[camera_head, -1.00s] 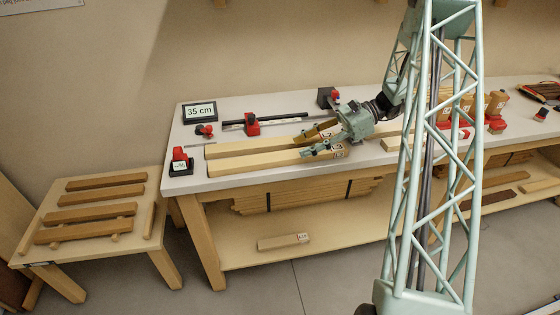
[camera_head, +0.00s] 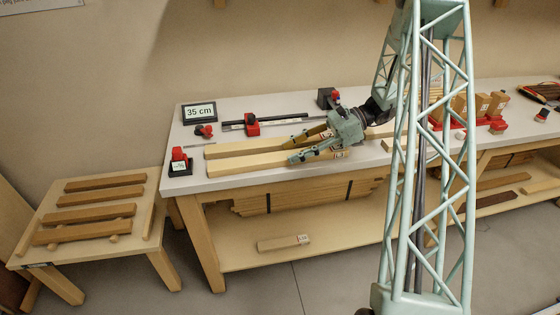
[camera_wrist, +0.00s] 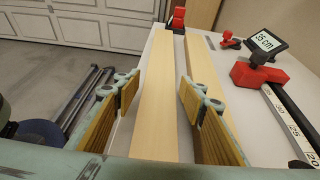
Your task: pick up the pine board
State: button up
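Two long pale boards lie side by side on the white bench. The front board (camera_head: 240,166) and the rear board (camera_head: 235,150) look alike in the head view, and I cannot read which is the pine board. In the wrist view the front board (camera_wrist: 162,110) runs between my fingers and the rear board (camera_wrist: 202,70) lies to the right. My gripper (camera_head: 288,150) is open, with one finger on each side of the front board. The wrist view also shows my gripper (camera_wrist: 158,86) empty between its fingertips. The boards' right ends are partly hidden by my gripper.
A "35 cm" display (camera_head: 199,112), a red clamp stop (camera_head: 179,158) and a dark rail with a red slider (camera_head: 252,124) stand around the boards. A low table (camera_head: 92,247) with several brown strips is at left. A short block (camera_head: 283,242) lies on the lower shelf.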

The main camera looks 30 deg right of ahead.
aim_at(282, 156)
jog(key=shift+b+x, duration=0.4)
jog(key=shift+x, duration=1.4)
jog(key=shift+c, duration=0.5)
jog(key=c, duration=0.7)
jog(key=shift+c, duration=0.2)
jog(key=shift+d+r+p, duration=0.1)
jog(key=shift+r+p, duration=0.5)
jog(key=shift+r, duration=1.05)
jog(key=shift+s+r, duration=0.15)
jog(key=s+a+p, duration=0.1)
jog(key=s+a, duration=0.1)
jog(key=s, duration=0.5)
jog(key=s+a+r+p, duration=0.1)
jog(key=s+a, duration=0.1)
jog(key=s, duration=0.6)
jog(key=shift+a, duration=0.3)
jog(key=shift+r, duration=0.15)
